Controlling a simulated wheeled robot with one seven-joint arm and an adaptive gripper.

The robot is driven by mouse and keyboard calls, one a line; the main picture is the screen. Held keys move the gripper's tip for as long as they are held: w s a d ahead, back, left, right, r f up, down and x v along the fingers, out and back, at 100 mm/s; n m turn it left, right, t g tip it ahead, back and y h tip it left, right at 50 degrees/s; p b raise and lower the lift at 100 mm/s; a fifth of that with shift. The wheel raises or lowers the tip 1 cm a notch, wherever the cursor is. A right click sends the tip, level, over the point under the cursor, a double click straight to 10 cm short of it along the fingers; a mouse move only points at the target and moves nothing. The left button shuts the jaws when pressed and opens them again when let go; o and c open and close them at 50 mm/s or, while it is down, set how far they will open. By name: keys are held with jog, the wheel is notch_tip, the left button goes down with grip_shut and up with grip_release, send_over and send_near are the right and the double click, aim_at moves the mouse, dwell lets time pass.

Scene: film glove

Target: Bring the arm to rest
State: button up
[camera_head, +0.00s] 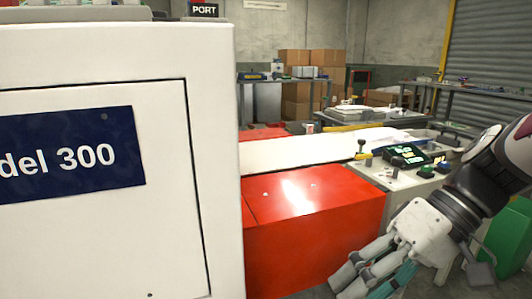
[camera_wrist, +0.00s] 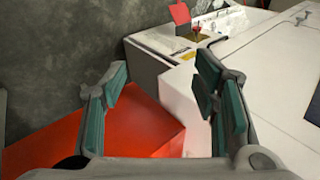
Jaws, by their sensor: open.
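My arm (camera_head: 475,190) comes in from the right side of the head view, bent with its end pointing down and to the left. My gripper (camera_head: 368,285) is at the lower right of that view, in front of the red housing. In the wrist view, my gripper (camera_wrist: 160,100) has its two teal-padded fingers spread wide apart. Nothing is between the fingers. Behind them are the red housing and white machine surfaces.
A large white cabinet (camera_head: 110,220) fills the left. The red housing (camera_head: 310,215) is beside my gripper. A control panel (camera_head: 405,155) with buttons stands close behind my arm. A green object (camera_head: 510,235) is at the right edge. Cardboard boxes (camera_head: 305,95) are at the back.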

jog(key=s+d+m+t+h, duration=0.1)
jog(key=s+d+m+h, duration=0.2)
jog(key=s, duration=0.5)
jog(key=s+d+h, duration=0.2)
jog(key=s+h, duration=0.3)
jog(key=s, duration=0.2)
notch_tip(320, 180, up, 32)
jog(key=t+p, duration=0.4)
jog(key=p, duration=2.7)
jog(key=shift+d+r+p, duration=0.15)
jog(key=shift+d+p, duration=0.2)
jog(key=shift+c, duration=0.5)
